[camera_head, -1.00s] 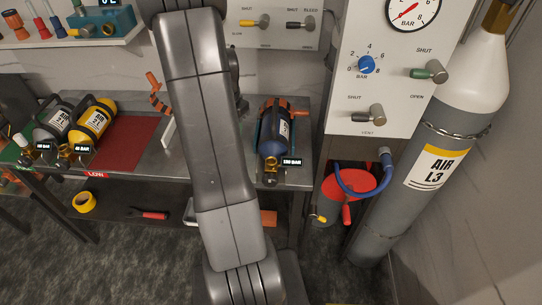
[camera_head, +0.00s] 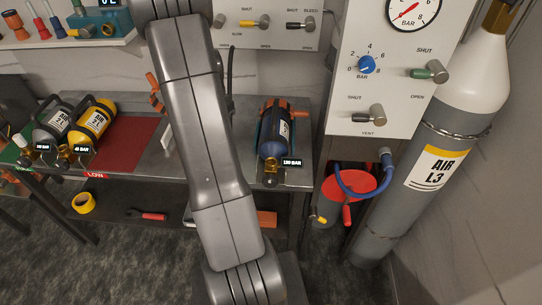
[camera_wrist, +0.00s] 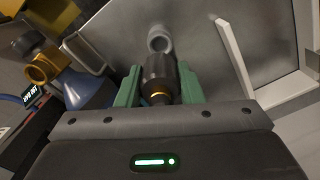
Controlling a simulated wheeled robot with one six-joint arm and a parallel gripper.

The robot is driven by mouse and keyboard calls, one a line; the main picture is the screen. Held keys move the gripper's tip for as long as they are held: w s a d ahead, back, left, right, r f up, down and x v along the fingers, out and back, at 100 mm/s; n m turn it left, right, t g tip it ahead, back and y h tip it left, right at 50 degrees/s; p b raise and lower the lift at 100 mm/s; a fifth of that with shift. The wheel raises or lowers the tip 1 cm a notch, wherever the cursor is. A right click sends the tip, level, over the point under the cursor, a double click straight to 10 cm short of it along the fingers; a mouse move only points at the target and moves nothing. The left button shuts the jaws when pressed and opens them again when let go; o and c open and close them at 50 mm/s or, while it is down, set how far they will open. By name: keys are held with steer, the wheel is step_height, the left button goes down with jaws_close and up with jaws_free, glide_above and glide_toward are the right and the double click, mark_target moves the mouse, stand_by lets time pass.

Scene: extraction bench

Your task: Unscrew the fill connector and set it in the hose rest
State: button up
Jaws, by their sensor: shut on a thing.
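My gripper (camera_wrist: 160,88) has green fingers shut on a black cylindrical connector with a gold band (camera_wrist: 158,68), seen in the wrist view. The connector is apart from the brass valve (camera_wrist: 42,67) of the dark blue cylinder (camera_wrist: 88,90), which lies to its left. A grey ring (camera_wrist: 159,39) shows just beyond the connector; I cannot tell whether it is the hose rest or touches the connector. In the head view, the blue cylinder (camera_head: 275,135) lies in its cradle with its brass valve (camera_head: 270,172) bare. My arm hides the gripper and connector there.
A white upright strip (camera_wrist: 236,55) stands right of my gripper. A valve panel (camera_head: 375,60) and a large air cylinder (camera_head: 440,150) stand at right.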

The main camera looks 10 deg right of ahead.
steer(key=shift+f+b, duration=0.75)
steer(key=shift+f, duration=0.25)
steer(key=shift+f+b, duration=1.65)
steer(key=shift+f, duration=0.6)
stand_by(0.6)
steer(key=o, duration=1.1)
steer(key=shift+o, duration=0.2)
steer(key=shift+r, duration=0.15)
step_height(320, 180, up, 14)
steer(key=shift+f, duration=0.2)
steer(key=shift+f, duration=0.1)
